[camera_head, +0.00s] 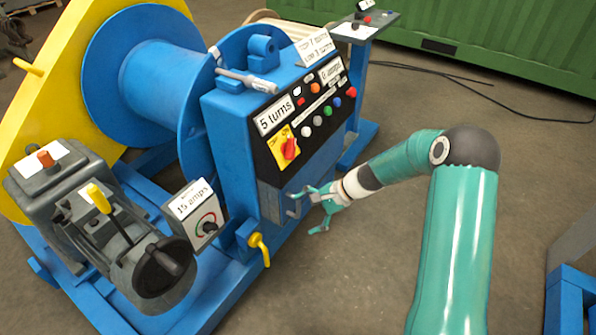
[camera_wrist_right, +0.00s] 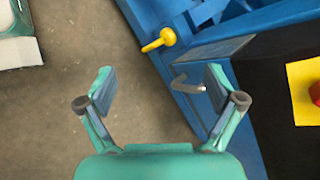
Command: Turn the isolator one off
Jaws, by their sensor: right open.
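The blue cabinet (camera_head: 240,115) has a black panel. On it, a red rotary switch on a yellow plate (camera_head: 285,148) sits at the lower left, and I take this for the isolator. A corner of the yellow plate (camera_wrist_right: 303,90) and part of the red knob (camera_wrist_right: 315,93) show at the right edge of the wrist view. My right gripper (camera_head: 308,210) is open and empty, below the panel in front of the cabinet's lower face. A grey hooked handle (camera_wrist_right: 187,85) on that face is near one fingertip; I cannot tell whether they touch. My left gripper is not in view.
A yellow lever (camera_head: 260,249) juts out low, also seen in the wrist view (camera_wrist_right: 160,40). A box with a dial (camera_head: 200,213) is left of my gripper. Coloured buttons (camera_head: 314,89) line the panel. Bare floor (camera_head: 330,285) lies in front.

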